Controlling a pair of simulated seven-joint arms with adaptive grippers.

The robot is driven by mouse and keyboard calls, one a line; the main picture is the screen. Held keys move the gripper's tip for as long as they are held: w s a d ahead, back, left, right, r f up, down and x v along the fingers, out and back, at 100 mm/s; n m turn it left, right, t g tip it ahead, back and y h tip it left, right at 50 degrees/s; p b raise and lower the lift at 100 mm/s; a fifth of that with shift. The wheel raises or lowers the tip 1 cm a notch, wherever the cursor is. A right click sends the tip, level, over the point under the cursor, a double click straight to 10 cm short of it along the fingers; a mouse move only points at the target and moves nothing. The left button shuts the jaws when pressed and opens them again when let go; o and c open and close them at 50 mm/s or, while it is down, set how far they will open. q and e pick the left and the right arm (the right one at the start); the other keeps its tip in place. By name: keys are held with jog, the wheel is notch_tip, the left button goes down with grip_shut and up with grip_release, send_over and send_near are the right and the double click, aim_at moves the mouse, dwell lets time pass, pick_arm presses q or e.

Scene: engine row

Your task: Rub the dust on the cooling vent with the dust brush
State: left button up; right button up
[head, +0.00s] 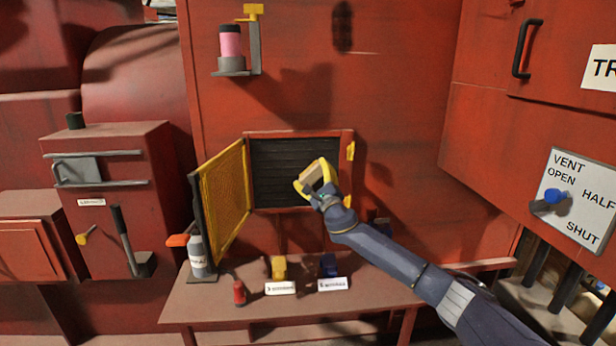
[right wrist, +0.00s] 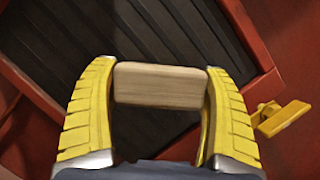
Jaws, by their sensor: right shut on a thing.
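The cooling vent (head: 285,180) is a dark slatted panel in a red frame, with its yellow mesh door (head: 223,200) swung open to the left. The dark slats (right wrist: 150,40) also fill the upper left of the right wrist view. My right gripper (head: 318,178) is in front of the vent's right part, shut on a pale wooden block, the dust brush (right wrist: 160,85). The brush's bristles are hidden, and I cannot tell whether it touches the slats. Dust is not clearly visible on the slats. My left gripper is not in view.
A red bench (head: 220,299) below the vent holds a grey bottle (head: 198,258), a small red object (head: 239,293), a yellow item (head: 278,267) and a blue item (head: 328,265). A yellow latch (head: 351,151) sticks out at the frame's right. A bracket (head: 254,45) holds a pink cylinder above.

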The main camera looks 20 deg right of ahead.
jog(key=shift+s+d, duration=0.2)
jog(key=shift+d, duration=0.35)
jog(key=shift+s+d, duration=0.2)
jog(key=shift+d, duration=0.3)
jog(key=shift+w+r, duration=0.1)
jog(key=shift+r, duration=0.75)
jog(key=shift+w+a, duration=0.35)
jog(key=shift+a, duration=0.9)
jog(key=shift+w+a, duration=0.4)
jog(key=shift+a, duration=0.85)
jog(key=shift+w+a, duration=0.35)
jog(key=shift+a, duration=0.9)
jog(key=shift+s+a, duration=0.3)
jog(key=shift+s, duration=0.65)
jog(key=shift+s+a, duration=0.25)
jog(key=shift+s, duration=0.7)
jog(key=shift+s+a, duration=0.3)
jog(key=shift+s, duration=0.65)
jog(key=shift+s, duration=0.1)
jog(key=shift+s+a, duration=0.25)
jog(key=shift+s, duration=0.45)
jog(key=shift+s+a, duration=0.2)
jog(key=shift+s, duration=0.45)
